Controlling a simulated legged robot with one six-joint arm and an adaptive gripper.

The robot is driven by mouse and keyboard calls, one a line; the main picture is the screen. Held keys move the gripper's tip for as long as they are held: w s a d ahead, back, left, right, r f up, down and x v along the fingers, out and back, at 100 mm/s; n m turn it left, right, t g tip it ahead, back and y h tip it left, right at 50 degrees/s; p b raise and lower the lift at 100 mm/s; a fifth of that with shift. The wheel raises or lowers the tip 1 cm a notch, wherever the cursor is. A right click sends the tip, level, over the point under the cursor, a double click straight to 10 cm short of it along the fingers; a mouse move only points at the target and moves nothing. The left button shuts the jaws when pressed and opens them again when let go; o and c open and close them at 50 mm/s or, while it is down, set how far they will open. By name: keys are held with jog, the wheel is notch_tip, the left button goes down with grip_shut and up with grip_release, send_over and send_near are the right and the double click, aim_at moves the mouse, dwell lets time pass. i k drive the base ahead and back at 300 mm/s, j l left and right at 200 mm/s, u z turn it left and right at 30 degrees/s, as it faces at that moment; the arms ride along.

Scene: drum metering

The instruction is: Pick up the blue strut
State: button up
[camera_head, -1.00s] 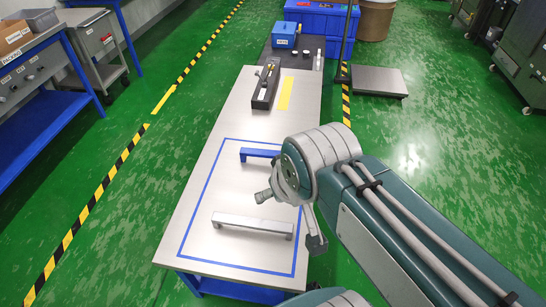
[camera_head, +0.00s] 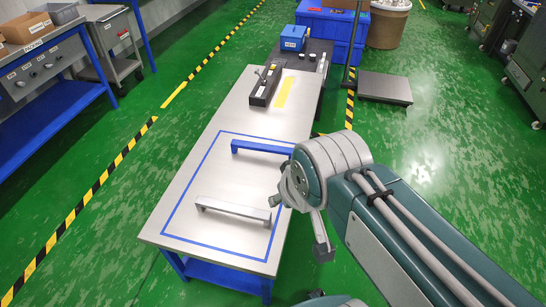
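The blue strut (camera_head: 262,147), a low bar with short bent ends, lies near the far edge of the blue outlined square on the metal table. The right end of the strut is close to my arm's wrist in the picture. My gripper (camera_head: 300,222) is at the end of the arm, near the right edge of the table, nearer to me than the blue strut and apart from it. It is seen from behind and partly hidden by the wrist, so its opening does not show clearly. Nothing is seen held in it.
A grey strut (camera_head: 232,209) lies in the near part of the outlined square. A black tray-like fixture (camera_head: 265,85) and a yellow strip (camera_head: 284,92) lie beyond. A blue box (camera_head: 293,37) stands at the far end. Green floor is clear left of the table (camera_head: 185,195).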

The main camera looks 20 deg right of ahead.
aim_at(234, 144)
jog(key=k+l+u, duration=0.2)
jog(key=l, duration=0.2)
jog(key=l+u, duration=0.15)
jog(key=l, duration=0.25)
jog(key=k+l+u, duration=0.2)
jog(key=l, duration=0.15)
jog(key=i+l+u, duration=0.2)
jog(key=l, duration=0.35)
jog(key=l+u, duration=0.2)
jog(key=l, duration=0.4)
jog(key=i+l+u, duration=0.2)
jog(key=l, duration=0.4)
jog(key=i+l+u, duration=0.15)
jog(key=l, duration=0.15)
jog(key=i+l+u, duration=0.15)
jog(key=l, duration=0.15)
jog(key=i+l+u, duration=0.15)
jog(key=l, duration=0.2)
jog(key=l+u, duration=0.1)
jog(key=l, duration=0.25)
jog(key=i+l+u, duration=0.1)
jog(key=i+l, duration=0.15)
jog(key=i, duration=0.1)
